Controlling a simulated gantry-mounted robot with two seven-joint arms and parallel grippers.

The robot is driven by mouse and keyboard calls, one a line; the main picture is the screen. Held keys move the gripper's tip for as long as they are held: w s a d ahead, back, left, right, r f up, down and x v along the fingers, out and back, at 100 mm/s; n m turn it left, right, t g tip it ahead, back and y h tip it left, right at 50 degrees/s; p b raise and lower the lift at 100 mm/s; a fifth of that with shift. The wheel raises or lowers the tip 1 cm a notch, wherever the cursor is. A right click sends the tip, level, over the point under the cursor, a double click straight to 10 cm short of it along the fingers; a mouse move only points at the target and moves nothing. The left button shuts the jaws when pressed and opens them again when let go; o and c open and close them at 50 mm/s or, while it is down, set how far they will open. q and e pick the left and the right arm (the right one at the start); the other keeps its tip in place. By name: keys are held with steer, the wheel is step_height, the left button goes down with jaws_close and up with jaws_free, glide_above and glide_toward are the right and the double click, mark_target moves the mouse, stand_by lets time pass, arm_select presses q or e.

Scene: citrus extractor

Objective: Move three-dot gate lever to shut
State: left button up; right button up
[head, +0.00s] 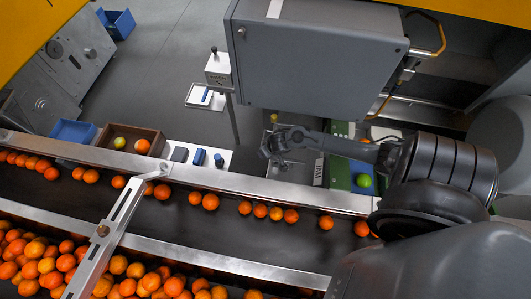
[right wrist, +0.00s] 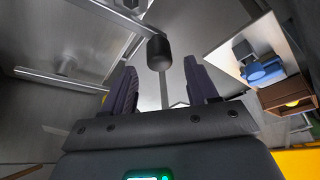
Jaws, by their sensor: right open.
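My right gripper (head: 272,148) reaches in from the right, below the grey machine housing and above the tray area behind the conveyor's back rail. In the right wrist view, its two dark fingers (right wrist: 163,78) stand apart with nothing gripped. A black cylindrical knob (right wrist: 160,52) on a thin metal rod shows just ahead of the fingertips, in line with the gap between them. I cannot tell whether it touches either finger. No dot marks are legible on it, so I cannot tell if it is the three-dot gate lever. My left gripper is out of view.
A conveyor (head: 175,210) with scattered oranges runs below the arm, bounded by metal rails. A slanted metal bar (head: 122,218) crosses it. The large grey housing (head: 310,60) hangs close above the gripper. A wooden box (head: 113,145) and blue bin (head: 73,131) stand left.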

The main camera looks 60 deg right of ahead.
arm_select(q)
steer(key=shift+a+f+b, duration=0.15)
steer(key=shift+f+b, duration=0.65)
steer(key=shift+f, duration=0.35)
arm_select(e)
steer(key=shift+x, duration=2)
jaws_close()
